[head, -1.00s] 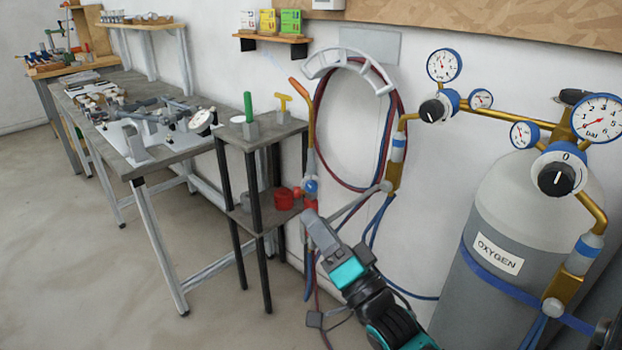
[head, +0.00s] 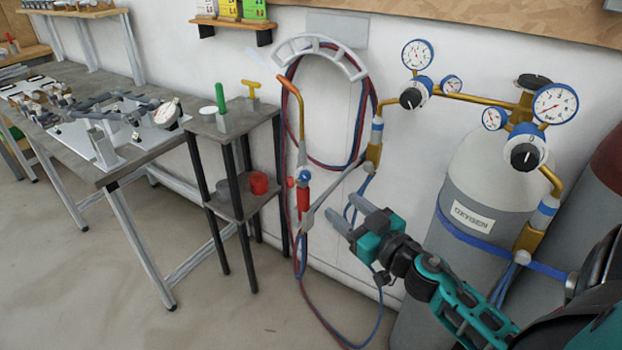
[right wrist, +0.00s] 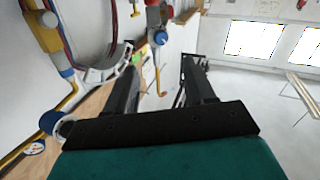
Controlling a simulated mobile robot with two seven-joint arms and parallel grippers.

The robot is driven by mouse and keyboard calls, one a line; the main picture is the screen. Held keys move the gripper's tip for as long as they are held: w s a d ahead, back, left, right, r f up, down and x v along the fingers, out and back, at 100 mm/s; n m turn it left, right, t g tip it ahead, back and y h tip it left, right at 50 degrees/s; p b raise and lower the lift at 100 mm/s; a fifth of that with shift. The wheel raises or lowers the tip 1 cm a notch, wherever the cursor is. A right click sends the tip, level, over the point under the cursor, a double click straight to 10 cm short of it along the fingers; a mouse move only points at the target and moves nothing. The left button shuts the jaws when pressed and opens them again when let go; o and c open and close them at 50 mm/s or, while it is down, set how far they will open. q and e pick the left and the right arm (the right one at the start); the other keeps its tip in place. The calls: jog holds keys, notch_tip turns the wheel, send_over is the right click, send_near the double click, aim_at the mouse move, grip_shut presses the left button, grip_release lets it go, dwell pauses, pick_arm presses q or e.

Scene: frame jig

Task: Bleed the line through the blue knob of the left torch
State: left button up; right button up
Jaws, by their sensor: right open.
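In the right wrist view the blue knob (right wrist: 161,38) shows beyond the fingertips, below the torch's red part. My right gripper (head: 343,211) is open and empty, to the right of the torch and a little below the knob, apart from it. Both fingers also show in the right wrist view (right wrist: 158,62). My left gripper is not in view.
A grey oxygen cylinder (head: 475,250) with gauges and a regulator stands to the right. Hoses (head: 330,325) hang below the torch. A workbench (head: 100,170) stands farther left.

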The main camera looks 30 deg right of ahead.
aim_at(308, 178)
jog(key=w, duration=1.2)
jog(key=shift+a+p, duration=0.2)
jog(key=shift+p, duration=0.2)
jog(key=shift+s, duration=0.1)
jog(key=c, duration=0.3)
grip_shut()
